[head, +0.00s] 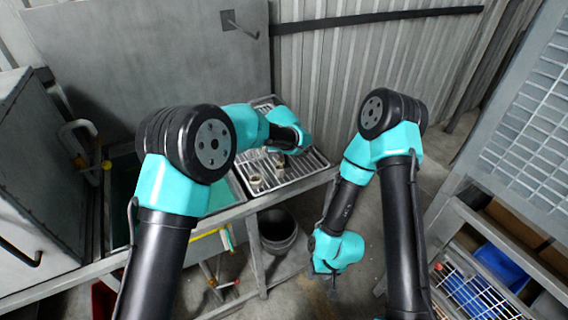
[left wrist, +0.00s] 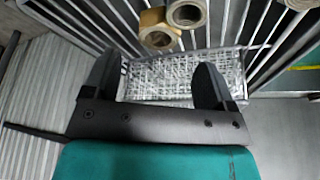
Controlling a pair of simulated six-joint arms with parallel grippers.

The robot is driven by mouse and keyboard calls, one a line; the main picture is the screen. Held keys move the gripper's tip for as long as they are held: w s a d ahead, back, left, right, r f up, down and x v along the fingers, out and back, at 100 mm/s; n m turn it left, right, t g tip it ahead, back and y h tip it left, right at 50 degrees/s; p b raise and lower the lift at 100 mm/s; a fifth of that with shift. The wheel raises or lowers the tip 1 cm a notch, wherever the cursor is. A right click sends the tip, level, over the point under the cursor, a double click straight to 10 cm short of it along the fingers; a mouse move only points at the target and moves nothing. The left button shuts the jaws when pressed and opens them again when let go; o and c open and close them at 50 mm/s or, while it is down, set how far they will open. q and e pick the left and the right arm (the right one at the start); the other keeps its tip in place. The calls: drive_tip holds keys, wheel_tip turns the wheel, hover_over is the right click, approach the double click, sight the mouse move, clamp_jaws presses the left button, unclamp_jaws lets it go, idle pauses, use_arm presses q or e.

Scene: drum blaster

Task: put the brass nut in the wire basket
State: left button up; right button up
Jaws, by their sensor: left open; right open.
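A brass-coloured nut (left wrist: 152,18) lies on the slatted rack near the top of the left wrist view, against a duller ring-shaped piece (left wrist: 187,12). The wire basket (left wrist: 165,78) shows as a mesh box between my left fingers in that view. My left gripper (left wrist: 160,82) is open, with nothing held between its fingers. In the head view my left gripper (head: 283,151) is over the rack, just beyond the small pieces, and partly hidden by its own wrist. My right gripper (head: 332,284) hangs low in front of the bench, open and empty.
The rack (head: 305,180) also bears another ring piece (head: 255,183) near its left side. A dark bucket (head: 278,230) stands under the bench. A shelf unit with a blue bin (head: 505,266) is at the right. A corrugated wall closes the back.

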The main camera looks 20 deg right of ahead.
use_arm(q)
drive_tip(key=shift+s+x, duration=0.15)
drive_tip(key=shift+x, duration=1.15)
drive_tip(key=shift+s+x, duration=0.1)
drive_tip(key=shift+x, duration=1.2)
drive_tip(key=shift+f, duration=0.1)
drive_tip(key=c, duration=1.2)
drive_tip(key=shift+c, duration=0.2)
wheel_tip(320, 180, up, 10)
